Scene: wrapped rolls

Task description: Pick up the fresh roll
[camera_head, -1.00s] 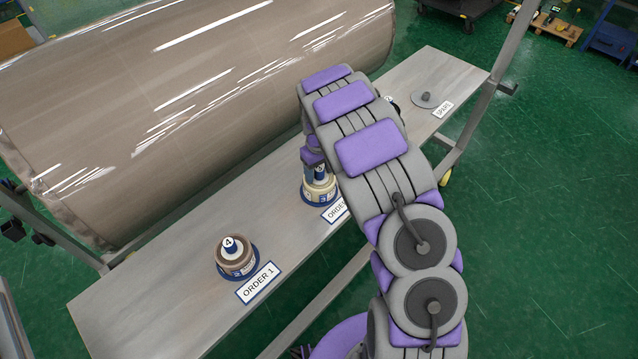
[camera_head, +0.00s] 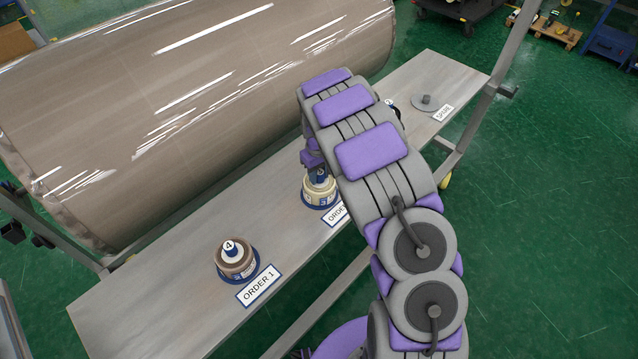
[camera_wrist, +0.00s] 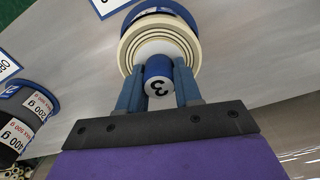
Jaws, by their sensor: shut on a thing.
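A cream roll (camera_head: 319,190) with a blue knob stands upright on its blue base by an order card, its right side partly hidden by my arm. In the wrist view, the roll (camera_wrist: 128,50) shows cream rings around a blue knob (camera_wrist: 158,70) marked 3. My gripper (camera_wrist: 159,85) has its two blue fingers on either side of this knob and is shut on it. A brown roll (camera_head: 233,262) with a knob marked 4 stands at the ORDER 1 card. I cannot tell from its look alone which roll is fresh.
The narrow grey table (camera_head: 140,310) carries an empty spare plate with a peg (camera_head: 427,102) at its far right. Another roll (camera_head: 389,103) is mostly hidden behind my arm. A dark roll with weight labels (camera_wrist: 25,112) shows left in the wrist view. A large wrapped roll (camera_head: 200,100) lies behind.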

